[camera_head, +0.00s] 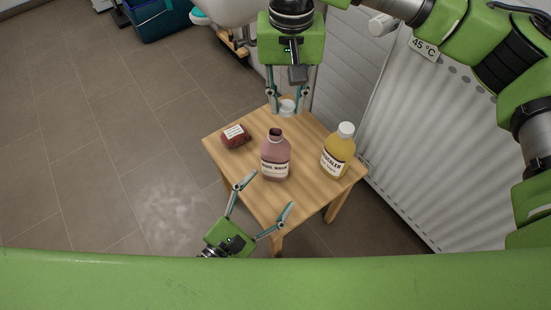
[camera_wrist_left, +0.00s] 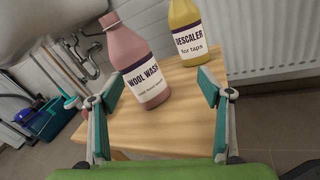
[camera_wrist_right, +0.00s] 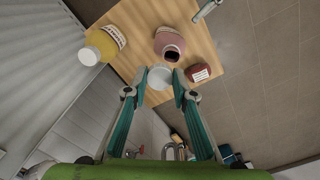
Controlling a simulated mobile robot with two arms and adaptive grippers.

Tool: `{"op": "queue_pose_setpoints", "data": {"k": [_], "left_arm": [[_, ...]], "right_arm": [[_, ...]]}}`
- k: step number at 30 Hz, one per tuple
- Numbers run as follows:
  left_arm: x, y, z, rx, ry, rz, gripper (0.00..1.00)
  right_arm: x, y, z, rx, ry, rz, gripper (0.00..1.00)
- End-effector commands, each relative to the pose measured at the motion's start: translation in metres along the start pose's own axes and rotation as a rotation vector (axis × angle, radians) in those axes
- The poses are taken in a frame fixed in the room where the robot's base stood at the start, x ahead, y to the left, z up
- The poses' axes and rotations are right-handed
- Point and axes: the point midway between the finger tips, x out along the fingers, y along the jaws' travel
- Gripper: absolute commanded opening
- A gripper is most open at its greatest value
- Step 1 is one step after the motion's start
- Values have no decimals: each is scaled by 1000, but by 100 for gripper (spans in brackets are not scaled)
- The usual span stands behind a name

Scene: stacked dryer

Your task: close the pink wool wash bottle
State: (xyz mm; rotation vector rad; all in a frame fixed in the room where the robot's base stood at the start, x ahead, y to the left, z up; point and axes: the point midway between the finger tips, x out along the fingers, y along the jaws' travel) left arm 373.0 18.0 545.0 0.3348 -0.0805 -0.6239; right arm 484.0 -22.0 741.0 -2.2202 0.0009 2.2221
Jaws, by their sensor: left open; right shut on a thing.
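The pink wool wash bottle (camera_head: 275,160) stands upright on the small wooden table (camera_head: 222,152). Its dark open mouth shows in the right wrist view (camera_wrist_right: 170,50). My right gripper (camera_head: 287,98) is shut on a white cap (camera_wrist_right: 159,77), held at the table's far edge behind the bottle. The cap is apart from the bottle's neck. My left gripper (camera_head: 268,194) is open and empty at the near side of the table. In the left wrist view the bottle (camera_wrist_left: 137,62) stands ahead of and between the open fingers, with no contact visible.
A yellow descaler bottle (camera_head: 339,155) with a white cap stands right of the pink bottle. A dark red labelled item (camera_head: 236,137) lies to its left. A white radiator (camera_head: 400,140) stands right of the table. Open tiled floor (camera_head: 90,130) lies to the left.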

Motion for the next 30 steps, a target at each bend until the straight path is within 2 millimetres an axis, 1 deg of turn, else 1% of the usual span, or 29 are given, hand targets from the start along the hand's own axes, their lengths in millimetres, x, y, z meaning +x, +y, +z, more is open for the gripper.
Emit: {"op": "queue_pose_setpoints", "data": {"k": [1,3,7,10,19,23,26,30], "left_arm": [[-5,5,-8,-86,3,29,71],[-12,14,-16,-194,2,72,71],[-20,23,-25,-309,-1,120,71],[-22,26,-27,-338,-2,133,71],[-20,26,-27,-337,-4,133,71],[-12,28,-26,-336,-6,134,71],[2,30,-26,-336,-7,135,71],[28,34,-26,-335,-8,136,71]], "right_arm": [[-1,-7,1,-1,0,0,18],[-2,-14,2,-1,0,1,18],[-4,-21,3,0,0,2,18],[-4,-23,3,2,0,2,18],[-4,-22,3,1,0,2,18],[-4,-22,3,1,0,2,18],[-4,-22,3,1,0,2,18],[-4,-22,3,1,0,2,18]]}}
